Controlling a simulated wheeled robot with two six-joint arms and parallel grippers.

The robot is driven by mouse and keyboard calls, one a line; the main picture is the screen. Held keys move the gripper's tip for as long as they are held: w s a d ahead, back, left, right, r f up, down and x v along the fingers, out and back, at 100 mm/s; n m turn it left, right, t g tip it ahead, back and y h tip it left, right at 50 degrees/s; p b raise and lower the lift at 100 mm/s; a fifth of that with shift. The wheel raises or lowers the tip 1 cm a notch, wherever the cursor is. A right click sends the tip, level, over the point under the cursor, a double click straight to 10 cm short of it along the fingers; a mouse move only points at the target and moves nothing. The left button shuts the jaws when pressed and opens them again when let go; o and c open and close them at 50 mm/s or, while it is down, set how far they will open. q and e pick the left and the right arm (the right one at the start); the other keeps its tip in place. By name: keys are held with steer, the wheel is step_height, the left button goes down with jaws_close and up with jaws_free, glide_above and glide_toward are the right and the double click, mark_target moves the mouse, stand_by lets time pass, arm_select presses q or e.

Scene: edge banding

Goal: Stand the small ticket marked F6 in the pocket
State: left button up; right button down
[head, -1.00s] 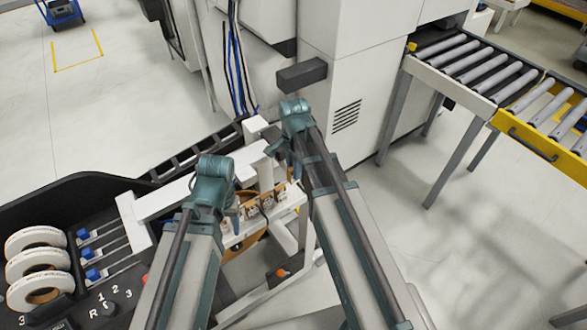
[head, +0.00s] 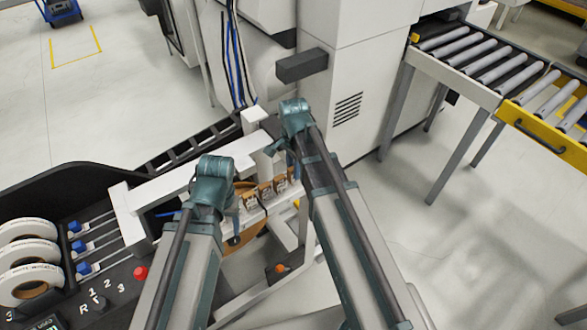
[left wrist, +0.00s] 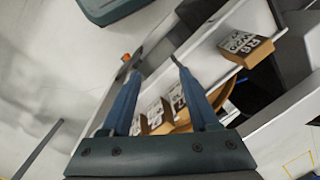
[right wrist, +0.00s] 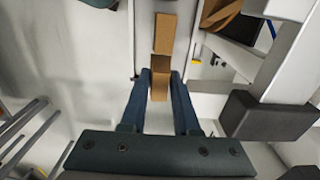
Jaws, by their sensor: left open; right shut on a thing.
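My right gripper (right wrist: 160,88) is shut on a small brown card-like block (right wrist: 160,70), seen from a plain side, so no marking shows. A second brown block (right wrist: 166,33) lies just beyond it on a white strip. My left gripper (left wrist: 155,68) is open and empty above the white rail. Several brown tickets with black-and-white printed faces show in the left wrist view, one apart at the upper right (left wrist: 247,48) and others by the fingers (left wrist: 158,113). In the head view a row of tickets (head: 265,191) stands on the rail. I cannot read F6 or make out the pocket.
White tape rolls (head: 28,262) and a red button (head: 140,272) are on the black panel at left. A white machine cabinet (head: 350,70) stands behind my right arm. A dark grey block (right wrist: 268,118) is right of my right gripper. A roller conveyor (head: 470,62) is at upper right.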

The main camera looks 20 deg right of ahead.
steer(key=shift+f+b, duration=0.5)
steer(key=shift+b, duration=0.05)
steer(key=c, duration=0.6)
jaws_free()
steer(key=shift+o, duration=0.2)
steer(key=shift+r, duration=0.1)
step_height(320, 180, up, 14)
steer(key=p, duration=1.4)
steer(key=shift+f, duration=0.2)
